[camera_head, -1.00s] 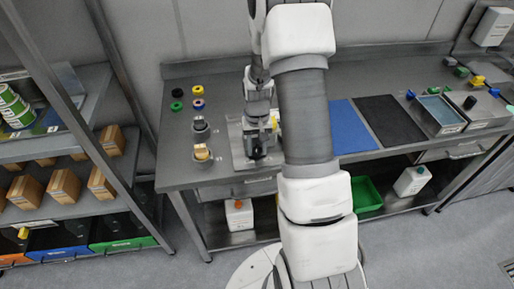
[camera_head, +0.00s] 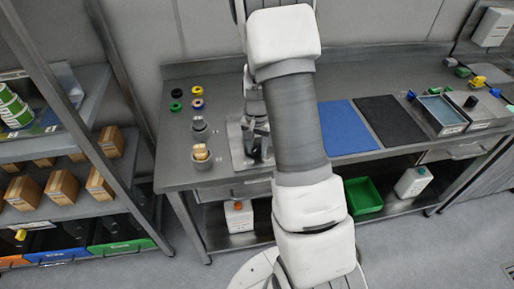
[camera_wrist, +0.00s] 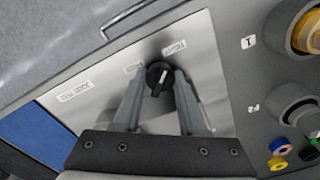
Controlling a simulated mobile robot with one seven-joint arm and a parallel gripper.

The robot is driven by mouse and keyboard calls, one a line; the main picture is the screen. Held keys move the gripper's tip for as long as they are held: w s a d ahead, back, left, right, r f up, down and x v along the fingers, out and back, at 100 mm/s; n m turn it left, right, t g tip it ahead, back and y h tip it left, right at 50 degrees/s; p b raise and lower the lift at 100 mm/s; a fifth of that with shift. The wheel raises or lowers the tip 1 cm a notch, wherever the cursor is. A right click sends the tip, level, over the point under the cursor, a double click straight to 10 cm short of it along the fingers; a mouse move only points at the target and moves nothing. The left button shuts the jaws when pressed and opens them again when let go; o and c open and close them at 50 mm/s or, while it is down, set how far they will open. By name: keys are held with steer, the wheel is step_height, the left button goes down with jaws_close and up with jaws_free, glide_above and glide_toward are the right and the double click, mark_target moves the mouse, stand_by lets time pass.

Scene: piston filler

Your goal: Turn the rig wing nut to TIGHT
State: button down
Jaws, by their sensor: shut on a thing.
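The rig wing nut is a black round knob (camera_wrist: 158,78) with a white line across it, on a pale metal plate (camera_wrist: 100,95) in the wrist view. The white line slants up and right, roughly toward a small label that seems to read TIGHT (camera_wrist: 175,47). Another small label (camera_wrist: 133,68) lies left of the knob. My gripper (camera_wrist: 160,88) has one finger on each side of the knob and is shut on it. In the head view the plate (camera_head: 236,152) shows on the bench, while my arm hides the knob and much of my gripper.
Two grey cup holders (camera_head: 200,129) (camera_head: 201,159) and several coloured rings (camera_head: 197,91) stand left of the plate. A blue mat (camera_head: 350,128) and a black mat (camera_head: 390,122) lie to the right. A shelf with cartons (camera_head: 62,186) stands at far left.

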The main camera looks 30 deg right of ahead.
steer(key=shift+c, duration=2.3)
jaws_free()
